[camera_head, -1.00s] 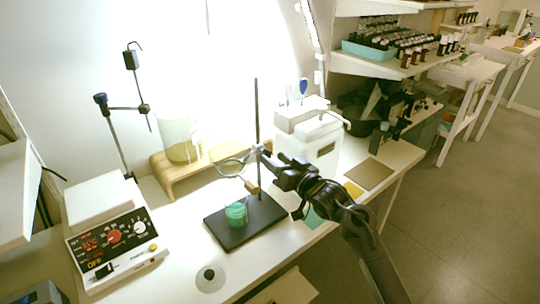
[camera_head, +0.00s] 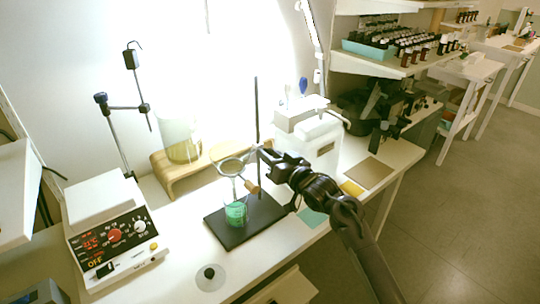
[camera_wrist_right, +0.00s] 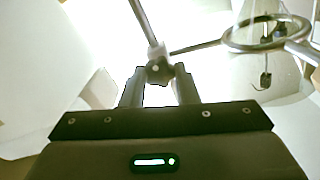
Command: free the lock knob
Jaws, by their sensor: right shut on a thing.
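The ring stand has a dark upright rod (camera_head: 257,110) and a flat black base (camera_head: 265,213). A metal ring (camera_head: 231,166) sticks out to the left from the rod, and it also shows in the right wrist view (camera_wrist_right: 267,47). My right gripper (camera_head: 264,155) is at the rod, level with the ring's clamp. In the right wrist view its fingers (camera_wrist_right: 158,85) are shut on the small grey lock knob (camera_wrist_right: 158,70); the fingers partly hide it. A glass beaker with green liquid (camera_head: 236,213) stands on the base under the ring. My left gripper is not in view.
A hotplate-like device (camera_head: 112,240) stands at the left. A wooden riser (camera_head: 180,180) with a glass vessel is behind the stand, and a white machine (camera_head: 308,140) is behind my right arm. A small black-knobbed disc (camera_head: 209,277) lies at the front.

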